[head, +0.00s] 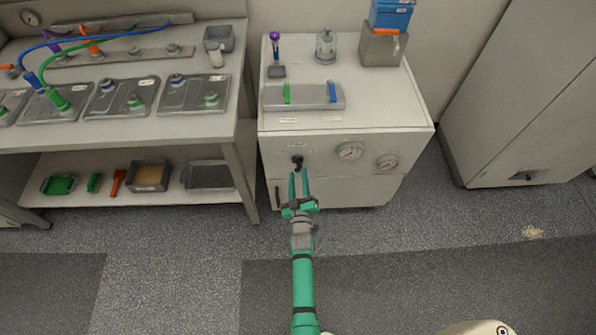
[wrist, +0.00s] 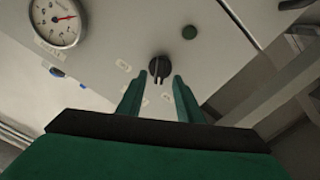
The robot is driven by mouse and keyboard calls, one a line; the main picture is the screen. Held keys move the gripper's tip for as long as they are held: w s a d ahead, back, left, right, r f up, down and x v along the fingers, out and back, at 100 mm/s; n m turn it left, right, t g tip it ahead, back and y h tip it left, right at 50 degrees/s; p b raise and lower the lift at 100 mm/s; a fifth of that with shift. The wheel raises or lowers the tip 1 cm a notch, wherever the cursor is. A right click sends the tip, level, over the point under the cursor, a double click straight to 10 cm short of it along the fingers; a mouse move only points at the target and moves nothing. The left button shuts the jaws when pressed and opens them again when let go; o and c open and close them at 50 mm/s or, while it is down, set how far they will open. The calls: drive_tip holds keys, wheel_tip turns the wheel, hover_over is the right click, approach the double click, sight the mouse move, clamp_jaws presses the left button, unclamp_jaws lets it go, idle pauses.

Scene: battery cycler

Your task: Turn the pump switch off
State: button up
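The pump switch is a black rotary knob (head: 297,160) on the front panel of the white cabinet (head: 345,133), left of the gauges. In the wrist view the knob (wrist: 159,67) shows a ridge that runs roughly up and down in the picture, with small labels around it. My gripper (head: 298,176) is in front of the panel just below the knob. In the wrist view its two green fingers (wrist: 158,88) are apart, with the knob beyond and between their tips. I cannot tell whether they touch it.
A round green button (wrist: 189,32) is near the knob in the wrist view. A workbench (head: 243,150) with trays stands left of the cabinet. A tall grey cabinet (head: 500,100) stands right.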

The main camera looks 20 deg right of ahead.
drive_tip(key=v, duration=0.7)
drive_tip(key=shift+s, duration=0.1)
idle(0.4)
drive_tip(key=s+a+r+y, duration=0.1)
drive_tip(key=s+a+r, duration=0.1)
drive_tip(key=s+a, duration=0.35)
drive_tip(key=s+a+r+m+g+y, duration=0.1)
drive_tip(key=s+a+r, duration=0.1)
drive_tip(key=s, duration=0.7)
drive_tip(key=s+a+r+y, duration=0.1)
drive_tip(key=s+a+r, duration=0.15)
drive_tip(key=s, duration=0.45)
drive_tip(key=s+a+r+m+y, duration=0.1)
drive_tip(key=s+a+r, duration=0.2)
drive_tip(key=s+r, duration=0.3)
drive_tip(key=s+a+r+m+g+y, duration=0.1)
drive_tip(key=s+a+r, duration=0.2)
drive_tip(key=s+r, duration=0.3)
wheel_tip(320, 180, up, 3)
drive_tip(key=shift+s+f, duration=0.1)
drive_tip(key=shift+s, duration=0.3)
drive_tip(key=shift+a, duration=0.1)
drive_tip(key=shift+c, duration=0.2)
